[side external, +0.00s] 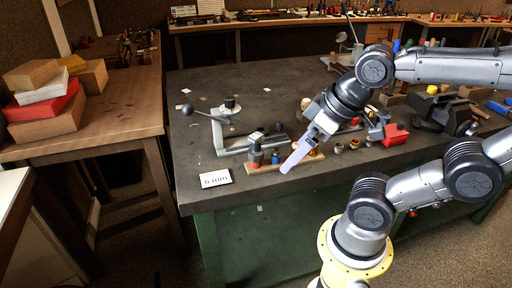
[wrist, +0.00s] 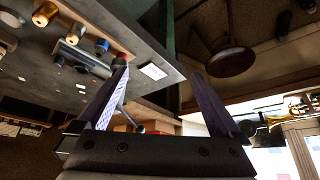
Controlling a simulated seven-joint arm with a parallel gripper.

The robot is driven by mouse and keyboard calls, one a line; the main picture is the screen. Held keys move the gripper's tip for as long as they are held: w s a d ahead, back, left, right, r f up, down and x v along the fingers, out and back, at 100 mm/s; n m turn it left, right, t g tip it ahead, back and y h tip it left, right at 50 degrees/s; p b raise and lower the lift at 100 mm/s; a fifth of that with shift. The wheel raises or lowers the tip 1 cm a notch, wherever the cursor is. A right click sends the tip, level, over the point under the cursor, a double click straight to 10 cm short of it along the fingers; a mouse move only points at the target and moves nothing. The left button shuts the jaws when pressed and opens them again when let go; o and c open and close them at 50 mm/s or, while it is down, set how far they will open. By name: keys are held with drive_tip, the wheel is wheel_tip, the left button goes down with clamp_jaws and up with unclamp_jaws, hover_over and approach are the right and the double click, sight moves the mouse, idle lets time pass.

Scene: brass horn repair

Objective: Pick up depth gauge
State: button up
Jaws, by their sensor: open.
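My gripper (side external: 288,170) is open above the near edge of the dark workbench, its pale purple fingers slanting down to the left. In the wrist view its two fingers (wrist: 158,72) stand well apart with nothing held between them. I cannot tell for certain which item is the depth gauge. One grey metal tool (side external: 236,148), with a flat bar and an upright bent arm, lies left of the gripper. A wooden strip (side external: 258,170) carries several small cylinders, including a blue one (wrist: 101,46); the gripper partly hides the strip in the side view.
A white card (side external: 216,178) lies at the bench's near left corner. A red block (side external: 395,134) and a dark vise-like tool (side external: 437,110) stand to the right. Stacked boxes (side external: 45,95) sit on a side table. The bench's middle back is mostly clear.

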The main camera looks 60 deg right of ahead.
drive_tip(key=shift+c, duration=0.3)
drive_tip(key=shift+c, duration=0.7)
